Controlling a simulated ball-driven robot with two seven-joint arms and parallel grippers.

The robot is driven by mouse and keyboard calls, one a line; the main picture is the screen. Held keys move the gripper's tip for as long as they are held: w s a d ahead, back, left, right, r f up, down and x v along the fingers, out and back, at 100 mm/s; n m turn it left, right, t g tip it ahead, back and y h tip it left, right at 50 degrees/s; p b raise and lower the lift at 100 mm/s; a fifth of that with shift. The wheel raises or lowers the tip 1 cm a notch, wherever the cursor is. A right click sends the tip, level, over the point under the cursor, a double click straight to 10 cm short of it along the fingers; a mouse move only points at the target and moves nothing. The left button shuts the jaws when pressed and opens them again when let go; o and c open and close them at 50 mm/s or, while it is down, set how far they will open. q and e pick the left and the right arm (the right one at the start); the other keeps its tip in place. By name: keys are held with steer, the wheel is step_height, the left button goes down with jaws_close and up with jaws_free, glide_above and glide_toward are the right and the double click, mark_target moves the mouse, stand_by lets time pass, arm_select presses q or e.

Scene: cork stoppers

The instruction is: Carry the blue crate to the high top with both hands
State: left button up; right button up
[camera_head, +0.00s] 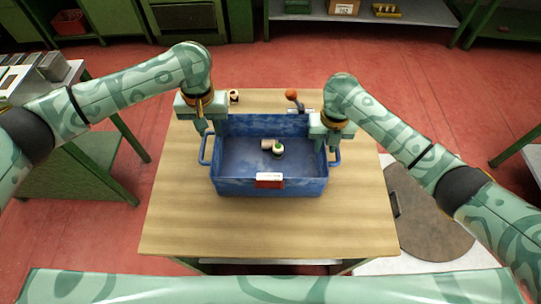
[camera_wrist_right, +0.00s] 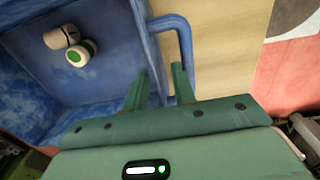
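The blue crate (camera_head: 240,187) stands upright on a wooden-topped table (camera_head: 270,230), with a handle loop on its left (camera_head: 204,152) and right (camera_head: 336,157) sides. Two stoppers (camera_head: 272,146) lie inside; one has a green and white end. My left gripper (camera_head: 205,126) is at the crate's back left corner, near the left handle, its fingers apart. My right gripper (camera_head: 326,140) is at the right wall. In the right wrist view its open fingers (camera_wrist_right: 160,85) straddle the crate wall, one inside the crate, one over the right handle (camera_wrist_right: 181,40). I cannot tell which surface is the high top.
A small cork-like piece (camera_head: 234,96) and an orange-knobbed object (camera_head: 292,97) are on the table behind the crate. The table front is clear. A green-framed bench (camera_head: 75,165) stands left, and a grey shelf (camera_head: 370,12) stands at the back. Red floor lies between.

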step_height(320, 180, up, 11)
steer(key=shift+f, duration=0.2)
steer(key=shift+w, duration=0.1)
stand_by(0.4)
